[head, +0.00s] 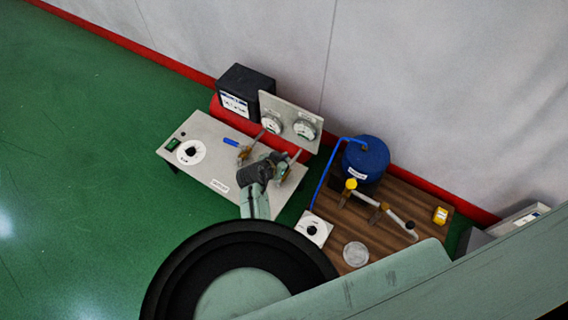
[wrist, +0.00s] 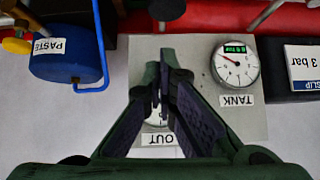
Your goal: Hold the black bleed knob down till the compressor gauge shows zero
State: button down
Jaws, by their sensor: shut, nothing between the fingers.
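The compressor gauge, labelled TANK (wrist: 235,64), shows upside down in the wrist view, with its needle and a small green readout. I cannot read its value surely. In the head view the gauge panel (head: 289,120) stands behind the bench (head: 225,160). My gripper (wrist: 168,54) is shut and empty, its fingers in front of the panel and over part of the OUT gauge (wrist: 157,118). In the head view my gripper (head: 277,163) is low over the bench's right part. A round black knob (wrist: 167,8), possibly the bleed knob, is near the fingertips; contact cannot be told.
A blue PASTE tank (head: 365,158) and a wooden bench (head: 400,245) stand to the right. A white dial with a black knob (head: 191,151) is at the bench's left.

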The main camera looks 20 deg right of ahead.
jog(key=shift+w+d+f, duration=0.1)
jog(key=shift+w+f, duration=0.05)
jog(key=shift+f, duration=2)
notch_tip(320, 180, down, 2)
jog(key=shift+b, duration=1.15)
jog(key=shift+r, duration=0.15)
dwell(2.8)
